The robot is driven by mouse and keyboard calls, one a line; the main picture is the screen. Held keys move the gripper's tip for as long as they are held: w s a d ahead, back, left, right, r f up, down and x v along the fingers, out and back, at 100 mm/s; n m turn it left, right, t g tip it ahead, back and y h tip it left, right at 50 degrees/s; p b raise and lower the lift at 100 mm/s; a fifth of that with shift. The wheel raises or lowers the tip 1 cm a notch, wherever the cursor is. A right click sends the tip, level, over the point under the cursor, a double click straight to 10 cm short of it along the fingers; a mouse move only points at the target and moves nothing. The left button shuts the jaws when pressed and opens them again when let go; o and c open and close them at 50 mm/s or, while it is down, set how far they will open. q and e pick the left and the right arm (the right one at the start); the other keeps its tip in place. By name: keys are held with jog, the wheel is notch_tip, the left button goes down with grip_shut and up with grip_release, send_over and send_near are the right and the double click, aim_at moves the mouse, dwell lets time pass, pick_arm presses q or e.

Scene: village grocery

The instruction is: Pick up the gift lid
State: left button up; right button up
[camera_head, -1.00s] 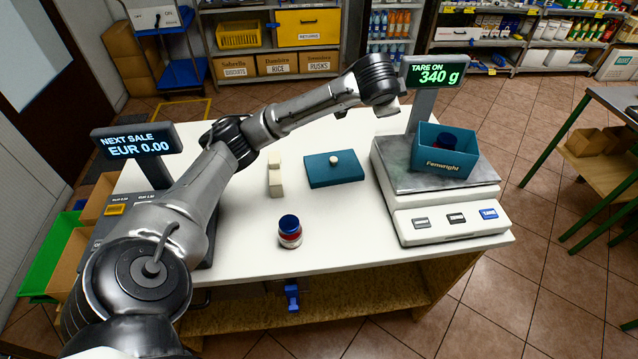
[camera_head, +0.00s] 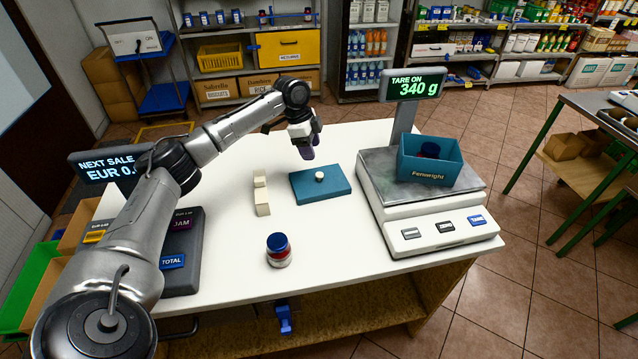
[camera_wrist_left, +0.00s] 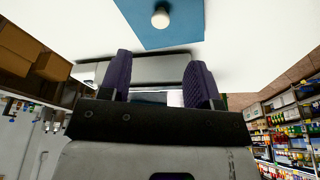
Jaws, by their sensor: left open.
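The gift lid (camera_head: 332,190) is a flat teal rectangle with a small cream knob (camera_head: 320,176) on top. It lies on the white counter, left of the scale. In the left wrist view the lid (camera_wrist_left: 188,32) shows at the top, partly cut off, with its knob (camera_wrist_left: 160,17) beyond the fingertips. My left gripper (camera_head: 310,148) is above the counter, just behind the lid and apart from it. Its two purple fingers (camera_wrist_left: 158,75) are spread, with nothing held between them. My right gripper is not in view.
A scale (camera_head: 400,231) reading 340 g bears an open teal box (camera_head: 428,172) with a blue-lidded jar inside. Another blue-lidded jar (camera_head: 279,256) stands at the counter's front. A cream block (camera_head: 262,204) stands left of the lid. A till display (camera_head: 103,165) is at left.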

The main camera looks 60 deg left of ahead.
pick_arm(q)
jog(key=x, duration=0.5)
jog(key=shift+b, duration=0.4)
jog(key=shift+s+b+x, duration=0.2)
jog(key=shift+b+x, duration=0.7)
jog(key=shift+x, duration=1.75)
jog(key=shift+a, duration=0.15)
jog(key=shift+c, duration=0.8)
jog(key=c, duration=0.9)
jog(key=shift+o, duration=0.2)
notch_tip(320, 180, up, 11)
jog(key=p, duration=0.4)
notch_tip(320, 180, up, 12)
jog(key=p, duration=1.5)
send_over(319, 174)
jog(key=shift+a, duration=0.1)
